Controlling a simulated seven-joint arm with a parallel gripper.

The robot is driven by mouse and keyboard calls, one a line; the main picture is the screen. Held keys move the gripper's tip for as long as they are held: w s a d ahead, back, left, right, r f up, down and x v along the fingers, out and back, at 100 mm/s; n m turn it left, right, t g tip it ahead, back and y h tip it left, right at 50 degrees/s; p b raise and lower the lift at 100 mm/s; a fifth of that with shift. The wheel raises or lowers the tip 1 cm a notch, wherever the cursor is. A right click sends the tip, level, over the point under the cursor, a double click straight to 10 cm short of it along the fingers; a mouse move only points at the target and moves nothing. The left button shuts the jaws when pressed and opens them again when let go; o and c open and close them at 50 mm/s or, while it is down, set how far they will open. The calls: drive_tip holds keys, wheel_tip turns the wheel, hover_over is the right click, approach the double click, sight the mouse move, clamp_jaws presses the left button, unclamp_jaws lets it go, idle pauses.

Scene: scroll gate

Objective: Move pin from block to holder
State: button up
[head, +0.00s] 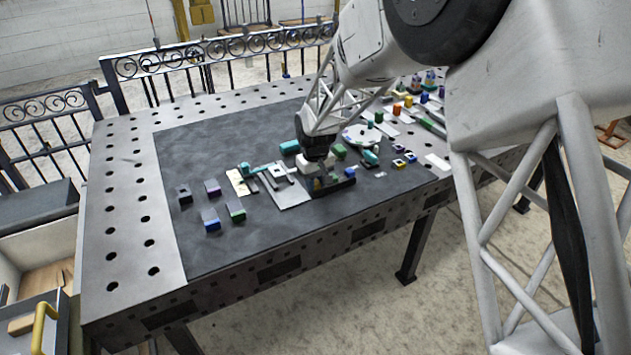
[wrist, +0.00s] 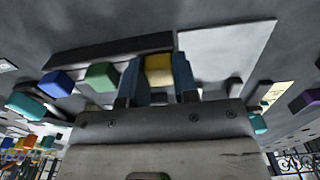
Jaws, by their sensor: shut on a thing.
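A yellow pin (wrist: 158,69) sits between the two fingers of my gripper (wrist: 157,82) in the wrist view, and the fingers are shut on it. A green pin (wrist: 100,76) and a blue pin (wrist: 55,83) stand in a row beside it. In the head view my gripper (head: 318,178) is low over a long dark block (head: 343,184), with the blue pin (head: 349,172) at the block's right end. A dark bar (wrist: 110,52) shows behind the pins in the wrist view. I cannot tell whether the yellow pin is clear of the block, nor which thing is the holder.
A pale plate (head: 293,196) lies just left of the dark block, with teal parts (head: 262,170) behind it. Several small dark blocks with coloured parts (head: 237,212) stand farther left. A white disc (head: 360,138) and more coloured pieces crowd the right.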

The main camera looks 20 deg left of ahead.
drive_tip(key=o, duration=1.5)
drive_tip(key=shift+o, duration=0.2)
drive_tip(key=shift+r, duration=0.2)
drive_tip(key=shift+r, duration=3.3)
